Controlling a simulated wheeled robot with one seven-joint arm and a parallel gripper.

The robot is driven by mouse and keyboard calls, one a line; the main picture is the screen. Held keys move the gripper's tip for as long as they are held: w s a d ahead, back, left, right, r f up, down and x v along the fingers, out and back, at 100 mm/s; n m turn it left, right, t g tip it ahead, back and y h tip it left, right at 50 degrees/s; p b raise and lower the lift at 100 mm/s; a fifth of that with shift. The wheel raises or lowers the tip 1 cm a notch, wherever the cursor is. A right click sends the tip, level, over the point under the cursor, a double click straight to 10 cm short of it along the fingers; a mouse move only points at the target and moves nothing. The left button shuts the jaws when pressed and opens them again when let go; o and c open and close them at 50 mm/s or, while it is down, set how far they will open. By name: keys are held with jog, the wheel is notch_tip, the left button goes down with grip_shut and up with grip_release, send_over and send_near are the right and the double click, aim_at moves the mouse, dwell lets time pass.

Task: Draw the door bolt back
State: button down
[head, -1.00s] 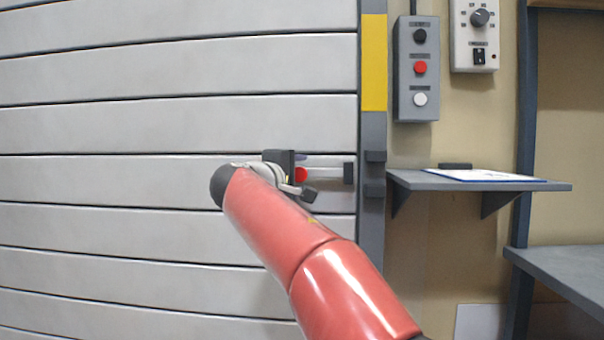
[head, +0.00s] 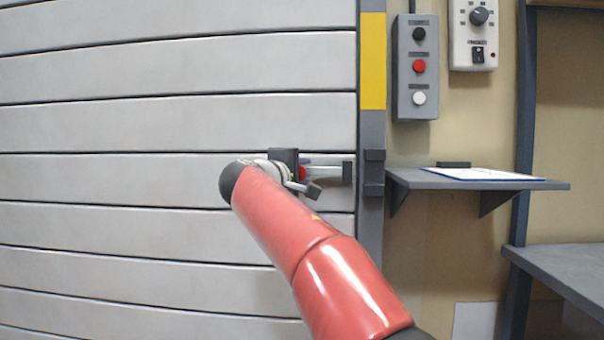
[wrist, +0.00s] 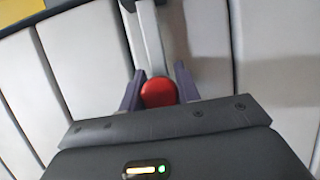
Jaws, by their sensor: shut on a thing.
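The door bolt is a pale metal bar (head: 326,168) lying level on the slatted door. It also shows in the wrist view (wrist: 150,40), running up from its red knob (wrist: 158,93). My gripper (wrist: 159,84) is shut on the knob, with one dark purple finger on each side. A dark guide bracket (head: 347,172) stands near the door's right edge. The bar reaches this bracket, and I see no bar in the gap between it and the post.

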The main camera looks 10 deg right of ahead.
aim_at(302, 174)
jog(key=shift+s+d, duration=0.2)
jog(key=shift+d, duration=0.4)
jog(key=c, duration=1)
grip_release()
jog(key=shift+c, duration=0.2)
jog(key=b+v, duration=0.1)
jog(key=v, duration=0.6)
jog(key=shift+s+a, duration=0.25)
jog(key=shift+a, duration=0.05)
